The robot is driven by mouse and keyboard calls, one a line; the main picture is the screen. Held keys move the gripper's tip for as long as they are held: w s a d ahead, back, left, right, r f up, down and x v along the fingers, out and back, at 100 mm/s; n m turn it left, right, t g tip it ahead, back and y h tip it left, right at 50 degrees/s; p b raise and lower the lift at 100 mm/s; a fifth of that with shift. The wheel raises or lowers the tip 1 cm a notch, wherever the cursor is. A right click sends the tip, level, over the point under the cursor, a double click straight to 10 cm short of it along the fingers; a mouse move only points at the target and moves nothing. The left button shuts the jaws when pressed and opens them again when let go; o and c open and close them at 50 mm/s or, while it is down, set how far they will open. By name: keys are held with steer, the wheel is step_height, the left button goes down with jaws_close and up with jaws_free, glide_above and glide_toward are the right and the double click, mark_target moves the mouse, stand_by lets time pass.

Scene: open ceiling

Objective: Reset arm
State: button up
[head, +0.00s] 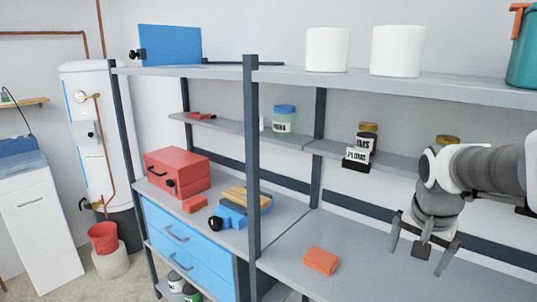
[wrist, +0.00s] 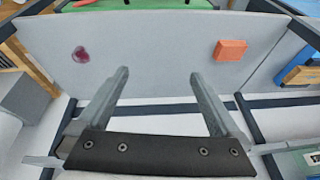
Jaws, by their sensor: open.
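My gripper (head: 424,250) hangs at the right in the head view, fingers pointing down over the grey workbench shelf (head: 345,270). Its fingers also show in the wrist view (wrist: 160,85), spread wide with nothing between them. An orange block (head: 321,261) lies on the shelf to the left of my gripper, apart from it. The block also shows in the wrist view (wrist: 230,50), beyond the fingers. A small dark red round thing (wrist: 80,54) lies on the same surface in the wrist view; I cannot tell what it is.
A dark upright post (head: 252,170) stands left of the orange block. Jars (head: 362,148) stand on the middle shelf behind my arm. White rolls (head: 328,50) stand on the top shelf. A red toolbox (head: 177,172) and blue vise (head: 236,207) sit on the left bench.

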steer(key=s+a+n+t+y, duration=0.2)
steer(key=s+a+n, duration=0.7)
steer(key=s+a, duration=0.5)
steer(key=shift+a+r, duration=0.4)
steer(key=shift+a, duration=0.55)
steer(key=shift+d, duration=0.15)
